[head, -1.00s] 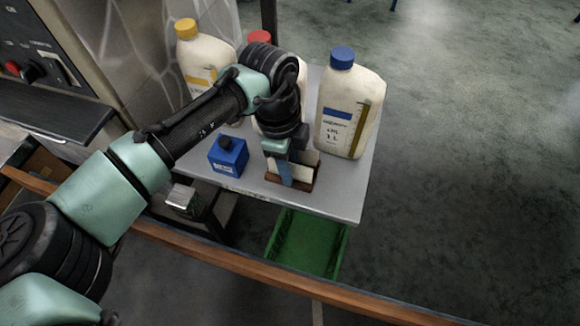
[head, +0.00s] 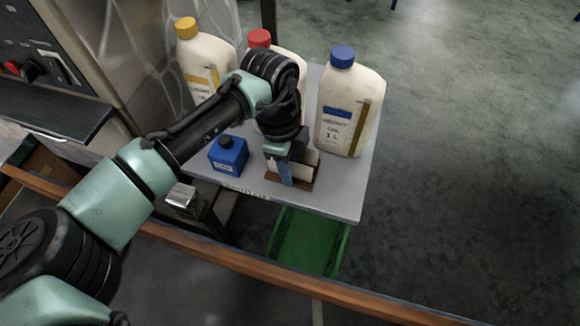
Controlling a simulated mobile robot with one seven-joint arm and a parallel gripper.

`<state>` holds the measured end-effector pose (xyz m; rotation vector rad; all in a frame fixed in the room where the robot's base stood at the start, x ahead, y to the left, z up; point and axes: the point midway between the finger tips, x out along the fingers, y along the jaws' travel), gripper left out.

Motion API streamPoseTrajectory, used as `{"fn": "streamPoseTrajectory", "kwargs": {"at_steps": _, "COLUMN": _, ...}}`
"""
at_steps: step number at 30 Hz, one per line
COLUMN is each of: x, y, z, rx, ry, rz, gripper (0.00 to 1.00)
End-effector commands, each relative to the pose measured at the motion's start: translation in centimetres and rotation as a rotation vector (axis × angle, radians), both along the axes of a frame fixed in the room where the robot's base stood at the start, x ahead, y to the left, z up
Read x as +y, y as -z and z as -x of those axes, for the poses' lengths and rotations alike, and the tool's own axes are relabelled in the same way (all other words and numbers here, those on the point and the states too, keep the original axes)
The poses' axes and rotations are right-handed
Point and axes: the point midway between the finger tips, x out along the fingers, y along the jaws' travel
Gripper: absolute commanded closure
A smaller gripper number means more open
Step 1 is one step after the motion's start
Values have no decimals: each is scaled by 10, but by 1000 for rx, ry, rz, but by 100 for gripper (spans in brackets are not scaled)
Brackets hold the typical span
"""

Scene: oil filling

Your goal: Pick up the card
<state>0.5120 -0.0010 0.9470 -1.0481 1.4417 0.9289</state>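A small brown holder (head: 298,185) stands near the front edge of the grey table, with cream-white card-like pieces (head: 309,160) upright in it. I cannot tell whether these are one card or more. My gripper (head: 285,173) points down at the holder, right over its left part. A blue finger-like strip shows in front of the cream pieces. The gripper hides part of the holder, and I cannot see whether its fingers are apart or closed on a card.
On the table (head: 340,190) stand large cream bottles with yellow (head: 186,28), red (head: 260,38) and blue (head: 342,57) caps. A small blue container (head: 228,154) is left of the holder. A green bin (head: 308,240) sits below the table. An orange-brown rail (head: 240,262) crosses in front.

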Motion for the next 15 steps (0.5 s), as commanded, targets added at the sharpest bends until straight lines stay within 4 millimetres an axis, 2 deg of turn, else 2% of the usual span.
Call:
{"fn": "streamPoseTrajectory", "kwargs": {"at_steps": 2, "x": 0, "y": 0, "z": 0, "rx": 0, "ry": 0, "rz": 0, "gripper": 61}}
{"fn": "streamPoseTrajectory", "kwargs": {"at_steps": 6, "x": 0, "y": 0, "z": 0, "rx": 0, "ry": 0, "rz": 0, "gripper": 86}}
{"fn": "streamPoseTrajectory", "kwargs": {"at_steps": 9, "x": 0, "y": 0, "z": 0, "rx": 0, "ry": 0, "rz": 0, "gripper": 100}}
{"fn": "streamPoseTrajectory", "kwargs": {"at_steps": 15, "x": 0, "y": 0, "z": 0, "rx": 0, "ry": 0, "rz": -1, "gripper": 100}}
